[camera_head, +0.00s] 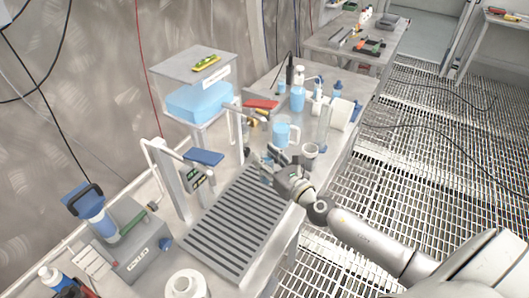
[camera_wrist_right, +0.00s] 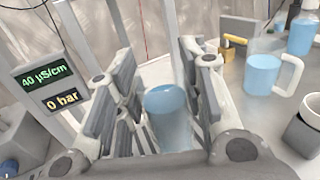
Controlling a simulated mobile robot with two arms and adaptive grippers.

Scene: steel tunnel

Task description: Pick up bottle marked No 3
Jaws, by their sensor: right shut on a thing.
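My right gripper (camera_head: 268,165) is over the far end of the slatted grey tray. In the right wrist view its fingers (camera_wrist_right: 160,100) are closed around a clear vessel of blue liquid (camera_wrist_right: 168,108), which stands upright between them. No number is readable on this vessel. In the head view the gripper mostly hides it. Several small bottles stand farther back, among them a white one (camera_head: 300,75) and one with a blue cap (camera_head: 337,90). I cannot read a No 3 on any of them. My left gripper is not in view.
A jug of blue liquid (camera_head: 281,134) and a small white cup (camera_head: 310,151) stand close beyond the gripper. The slatted tray (camera_head: 216,262) is bare. A post with a display (camera_wrist_right: 52,90) stands at left. A raised blue tank (camera_head: 200,103) is behind.

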